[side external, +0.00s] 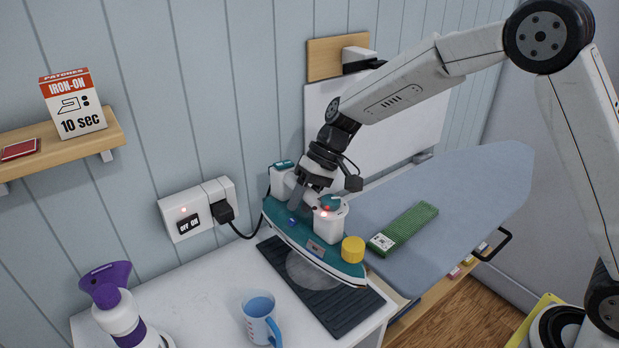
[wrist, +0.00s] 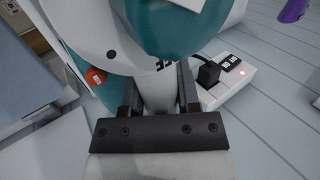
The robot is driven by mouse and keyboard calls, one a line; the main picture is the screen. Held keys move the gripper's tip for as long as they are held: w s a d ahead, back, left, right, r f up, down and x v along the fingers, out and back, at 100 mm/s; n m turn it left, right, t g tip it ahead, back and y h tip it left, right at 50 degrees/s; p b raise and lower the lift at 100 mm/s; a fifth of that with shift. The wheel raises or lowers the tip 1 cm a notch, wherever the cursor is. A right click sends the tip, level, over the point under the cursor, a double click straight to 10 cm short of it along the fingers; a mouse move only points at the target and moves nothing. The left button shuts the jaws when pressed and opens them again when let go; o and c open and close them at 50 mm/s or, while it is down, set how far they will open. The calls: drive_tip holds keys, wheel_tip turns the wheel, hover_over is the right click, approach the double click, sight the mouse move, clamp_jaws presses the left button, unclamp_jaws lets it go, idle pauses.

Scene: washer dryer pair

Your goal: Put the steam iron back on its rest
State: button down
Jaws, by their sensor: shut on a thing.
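The steam iron (side external: 315,237), teal and white with a yellow cap, is above the dark ribbed rest (side external: 340,308) on the white cabinet top. Its soleplate is tilted, with the nose toward the lower right. A pale round patch shows on the rest under it; I cannot tell whether iron and rest touch. My gripper (side external: 305,192) is shut on the iron's handle from above. In the wrist view the two fingers of my gripper (wrist: 160,95) stand either side of the white handle, with the teal and white iron body (wrist: 180,25) beyond. The fingertips are partly hidden in the side view.
The iron's black cord runs to a wall socket (side external: 197,208) with a lit red light. A measuring jug (side external: 259,318) and a purple-topped spray bottle (side external: 122,315) stand left of the rest. The ironing board (side external: 460,190) with a green block (side external: 404,229) lies to the right.

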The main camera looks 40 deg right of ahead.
sight(301, 225)
drive_tip(key=shift+w+f, duration=0.15)
drive_tip(key=shift+f, duration=1.55)
drive_tip(key=shift+w+f, duration=0.15)
drive_tip(key=shift+f, duration=2.3)
drive_tip(key=shift+c, duration=1.2)
unclamp_jaws()
drive_tip(key=shift+s+f, duration=0.15)
drive_tip(key=shift+f, duration=0.05)
drive_tip(key=shift+v, duration=4.05)
drive_tip(key=s+d+f+t+h, duration=0.1)
drive_tip(key=s+d+h, duration=0.2)
drive_tip(key=s, duration=0.7)
drive_tip(key=s+d+t+h, duration=0.1)
drive_tip(key=s+d+h, duration=0.2)
drive_tip(key=s+d, duration=0.3)
drive_tip(key=s, duration=0.3)
drive_tip(key=shift+s+d+f+t+h, duration=0.35)
drive_tip(key=shift+t+h, duration=0.05)
